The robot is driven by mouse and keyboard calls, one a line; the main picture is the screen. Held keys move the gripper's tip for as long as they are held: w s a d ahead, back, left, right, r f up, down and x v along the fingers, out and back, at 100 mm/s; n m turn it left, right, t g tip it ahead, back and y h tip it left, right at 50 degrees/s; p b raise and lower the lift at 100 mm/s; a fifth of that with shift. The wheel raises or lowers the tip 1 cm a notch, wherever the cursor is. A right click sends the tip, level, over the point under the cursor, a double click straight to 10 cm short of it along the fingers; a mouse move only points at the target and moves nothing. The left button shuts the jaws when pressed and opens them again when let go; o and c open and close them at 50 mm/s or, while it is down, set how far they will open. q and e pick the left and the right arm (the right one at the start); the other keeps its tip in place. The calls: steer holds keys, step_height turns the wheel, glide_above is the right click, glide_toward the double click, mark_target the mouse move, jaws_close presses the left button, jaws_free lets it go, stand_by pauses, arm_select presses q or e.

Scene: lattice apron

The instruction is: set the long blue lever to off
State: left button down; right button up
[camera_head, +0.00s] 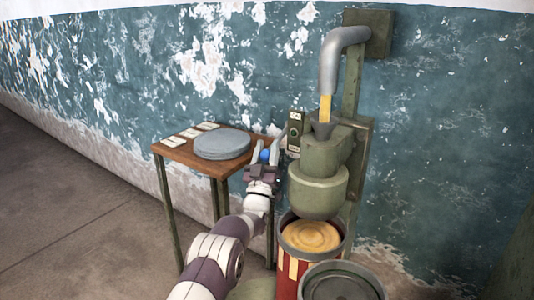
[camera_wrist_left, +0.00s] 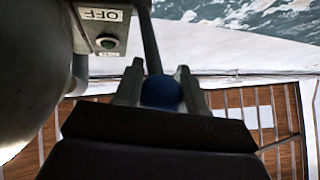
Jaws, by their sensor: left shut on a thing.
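The long lever ends in a blue ball knob (camera_head: 265,155), at the left side of a green machine (camera_head: 318,190). In the left wrist view the knob (camera_wrist_left: 161,92) sits between the two fingers, with its dark rod (camera_wrist_left: 150,40) running up from it. My left gripper (camera_head: 262,153) is shut on the knob; it also fills the lower middle of the wrist view (camera_wrist_left: 158,88). A small switch plate (camera_head: 294,131) is on the machine beside the lever, and its "OFF" label (camera_wrist_left: 100,14) is readable in the wrist view. My right gripper is not in view.
A wooden table (camera_head: 178,153) with a grey round disc (camera_head: 222,144) and white cards (camera_head: 187,133) stands left. A grey pipe (camera_head: 332,65) sends a yellow stream into the machine's funnel. A red striped drum (camera_head: 288,266) with yellow contents stands below, beside another round container (camera_head: 340,284).

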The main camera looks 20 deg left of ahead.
arm_select(q)
steer(key=shift+w+f, duration=0.1)
steer(key=shift+f, duration=0.5)
steer(key=c, duration=0.8)
jaws_free()
steer(key=shift+o, duration=0.6)
steer(key=shift+w, duration=0.1)
steer(key=shift+r, duration=0.15)
steer(key=p+v, duration=0.2)
steer(key=v, duration=1.1)
steer(key=shift+r, duration=0.15)
